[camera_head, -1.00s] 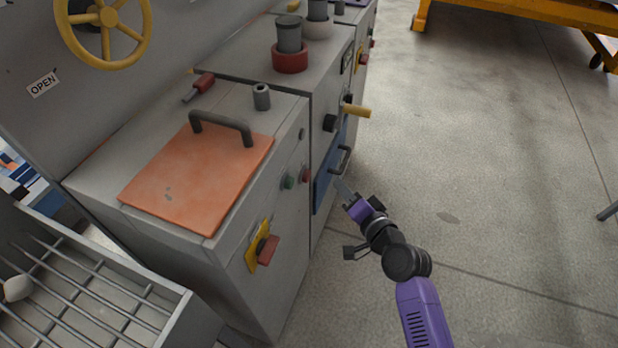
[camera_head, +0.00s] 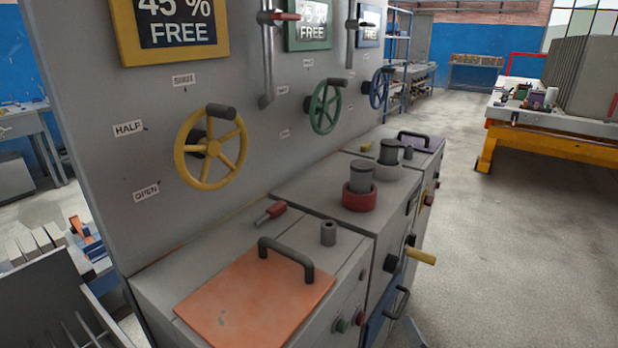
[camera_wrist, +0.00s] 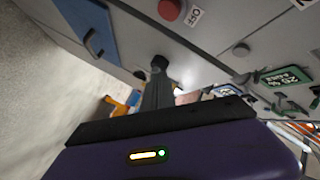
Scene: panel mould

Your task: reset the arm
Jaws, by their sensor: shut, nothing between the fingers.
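My gripper (camera_wrist: 158,82) is in the wrist view, its dark fingers closed together with nothing between them. They point up the picture, towards the grey cabinet front. In the head view only a pale grey tip, likely of my gripper (camera_head: 413,332), shows at the bottom edge, beside the blue drawer front. The rest of my arm is out of the head view.
Grey cabinets carry an orange lid (camera_head: 255,300) with a dark handle. A yellow crank handle (camera_head: 420,256) and a blue drawer (camera_head: 378,322) are on the front. A yellow handwheel (camera_head: 210,147) is on the upright panel. Floor at right is open.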

